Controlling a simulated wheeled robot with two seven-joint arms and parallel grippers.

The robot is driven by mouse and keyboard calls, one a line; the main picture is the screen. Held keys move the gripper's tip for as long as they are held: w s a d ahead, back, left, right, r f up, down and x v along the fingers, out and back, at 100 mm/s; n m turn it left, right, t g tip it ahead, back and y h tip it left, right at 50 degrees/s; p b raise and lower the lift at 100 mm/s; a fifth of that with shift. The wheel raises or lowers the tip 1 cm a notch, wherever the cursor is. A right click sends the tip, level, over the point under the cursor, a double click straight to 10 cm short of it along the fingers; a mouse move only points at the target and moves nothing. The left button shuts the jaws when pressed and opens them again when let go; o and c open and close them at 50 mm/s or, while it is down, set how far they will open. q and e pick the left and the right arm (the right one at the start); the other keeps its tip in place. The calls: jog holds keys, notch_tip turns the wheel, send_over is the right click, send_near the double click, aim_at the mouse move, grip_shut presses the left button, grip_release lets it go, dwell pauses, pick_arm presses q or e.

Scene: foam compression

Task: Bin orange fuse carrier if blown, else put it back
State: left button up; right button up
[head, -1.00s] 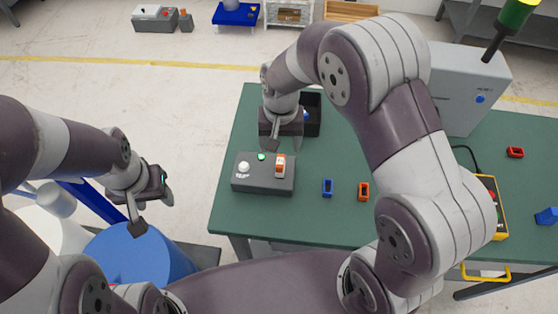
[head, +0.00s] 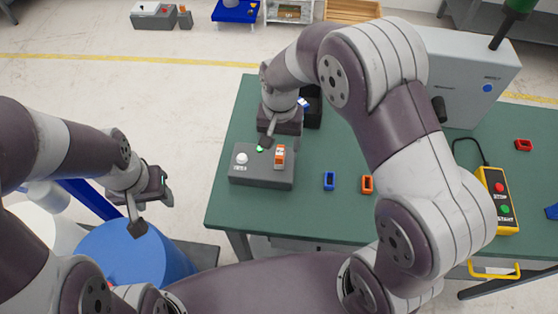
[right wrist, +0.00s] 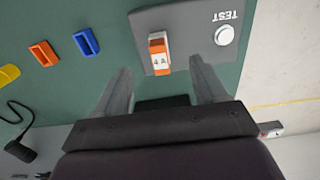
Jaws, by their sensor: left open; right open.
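The orange fuse carrier (head: 280,155) with a white label stands upright in the grey test box (head: 248,178), and its label reads "4 A" in the right wrist view (right wrist: 159,57). My right gripper (head: 266,142) is open and empty above the back of the box. In the right wrist view its fingers (right wrist: 160,72) point toward the carrier from either side, apart from it. My left gripper (head: 138,228) is open and empty above the blue bin (head: 140,258).
A blue carrier (head: 329,181) and another orange carrier (head: 367,184) lie right of the box on the green table (head: 310,220). A black tray (head: 313,112) stands behind my right gripper. A grey cabinet (head: 470,80), a yellow START/STOP pendant (head: 509,216) and a red carrier (head: 523,145) are further right.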

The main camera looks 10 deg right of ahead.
aim_at(280, 152)
notch_tip(280, 152, down, 4)
jog(key=shift+f+b, duration=0.1)
jog(key=shift+b, duration=0.55)
pick_arm(q)
notch_tip(280, 152, down, 2)
jog(key=shift+f, duration=0.15)
jog(key=shift+r+p, duration=0.45)
pick_arm(e)
jog(key=shift+c, duration=0.3)
grip_shut()
jog(key=shift+r+p, duration=2.75)
jog(key=shift+r, duration=0.35)
pick_arm(q)
notch_tip(280, 152, up, 5)
jog(key=shift+r, duration=0.2)
pick_arm(e)
jog(key=shift+f, duration=0.1)
